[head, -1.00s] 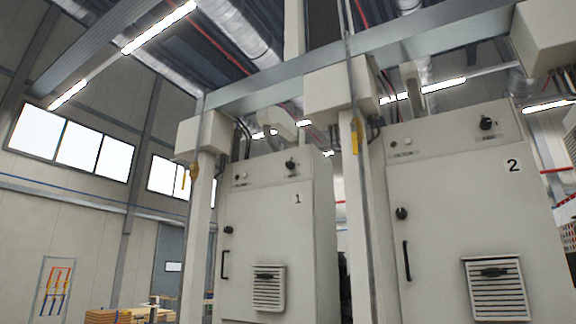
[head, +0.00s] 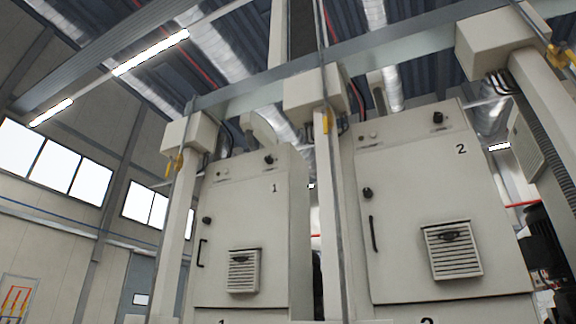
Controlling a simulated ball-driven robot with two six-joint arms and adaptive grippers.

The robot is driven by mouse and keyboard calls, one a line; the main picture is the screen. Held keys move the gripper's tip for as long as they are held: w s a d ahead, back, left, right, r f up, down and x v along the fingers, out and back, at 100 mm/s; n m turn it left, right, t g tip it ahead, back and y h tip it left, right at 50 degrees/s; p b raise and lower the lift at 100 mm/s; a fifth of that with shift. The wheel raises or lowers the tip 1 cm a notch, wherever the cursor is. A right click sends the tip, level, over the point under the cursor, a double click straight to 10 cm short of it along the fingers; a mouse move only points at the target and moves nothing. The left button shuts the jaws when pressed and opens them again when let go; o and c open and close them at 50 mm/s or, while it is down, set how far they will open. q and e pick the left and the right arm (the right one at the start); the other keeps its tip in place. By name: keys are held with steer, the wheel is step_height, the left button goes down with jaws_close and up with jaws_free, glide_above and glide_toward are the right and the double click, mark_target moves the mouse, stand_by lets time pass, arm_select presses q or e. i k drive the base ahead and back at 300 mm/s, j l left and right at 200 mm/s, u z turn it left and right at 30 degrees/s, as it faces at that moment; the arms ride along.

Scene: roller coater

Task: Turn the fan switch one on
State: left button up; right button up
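Two pale grey cabinets stand ahead in the head view. Cabinet 1 (head: 240,215) is left of centre and cabinet 2 (head: 425,190) is to the right. Cabinet 1 has a black rotary knob (head: 269,159) at its top right and small buttons (head: 221,171) at its top left. Cabinet 2 has a similar knob (head: 437,118) at its top right. Each door also has a black knob at its left edge, one on cabinet 1 (head: 207,220) and one on cabinet 2 (head: 367,193). I cannot read which is fan switch one. Neither gripper shows.
Each door has a vertical handle and a louvred vent (head: 243,271). Upright posts (head: 327,200) stand beside the cabinets, with a metal beam across above. Dark machinery (head: 548,240) is at the far right. The floor is out of view.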

mark_target(268, 160)
steer(key=i+j+z, duration=0.25)
steer(key=z, duration=0.2)
steer(key=i+j+z, duration=0.15)
steer(key=j+z, duration=0.3)
